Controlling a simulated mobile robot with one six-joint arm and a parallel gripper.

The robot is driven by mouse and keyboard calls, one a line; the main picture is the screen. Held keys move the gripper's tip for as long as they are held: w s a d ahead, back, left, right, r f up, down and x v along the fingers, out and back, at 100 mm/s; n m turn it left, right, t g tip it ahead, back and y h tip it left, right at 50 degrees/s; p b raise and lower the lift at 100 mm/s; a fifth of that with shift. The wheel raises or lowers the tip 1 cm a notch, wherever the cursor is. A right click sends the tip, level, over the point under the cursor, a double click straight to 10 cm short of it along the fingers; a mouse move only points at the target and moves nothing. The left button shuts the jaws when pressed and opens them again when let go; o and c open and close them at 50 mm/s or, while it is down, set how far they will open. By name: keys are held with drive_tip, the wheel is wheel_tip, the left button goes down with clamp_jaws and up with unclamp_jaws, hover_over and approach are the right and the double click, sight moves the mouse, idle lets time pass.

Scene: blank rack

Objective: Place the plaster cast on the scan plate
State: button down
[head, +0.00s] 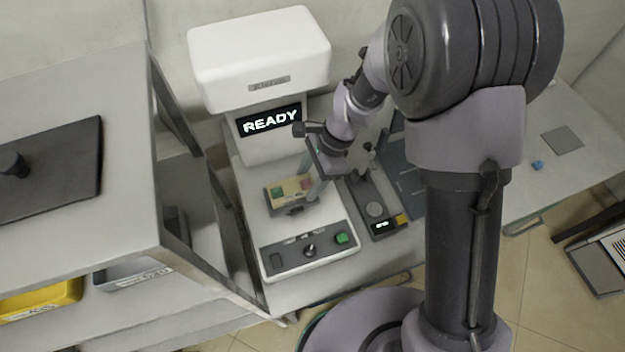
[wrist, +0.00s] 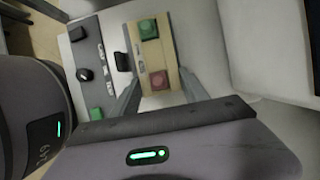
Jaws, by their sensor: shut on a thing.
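A tan block (head: 289,193) with a green square and a red square on top is over the pale base (head: 245,205) of the scanner. I cannot tell if it touches the base. My gripper (head: 310,183) is shut on this block. In the wrist view the block (wrist: 159,79) sits between the two grey fingers, with a dark piece (wrist: 122,62) at its side. I see nothing that looks plainly like a plaster cast; I cannot tell if the block is it. A separate scan plate cannot be made out; the block and gripper hide part of the base.
The white scanner head (head: 258,60) and its READY display (head: 270,120) stand behind the block. A control panel (head: 311,249) with a knob and green button lies in front. A dark device (head: 376,205) is to the right. A shelf rack (head: 100,210) with a yellow bin (head: 42,299) stands left.

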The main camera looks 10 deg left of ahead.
drive_tip(key=shift+s+a, duration=0.2)
drive_tip(key=shift+s, duration=0.15)
drive_tip(key=c, duration=0.6)
unclamp_jaws()
drive_tip(key=p+v, duration=0.4)
drive_tip(key=v, duration=0.8)
drive_tip(key=shift+w+r, duration=0.1)
drive_tip(key=shift+r, duration=0.1)
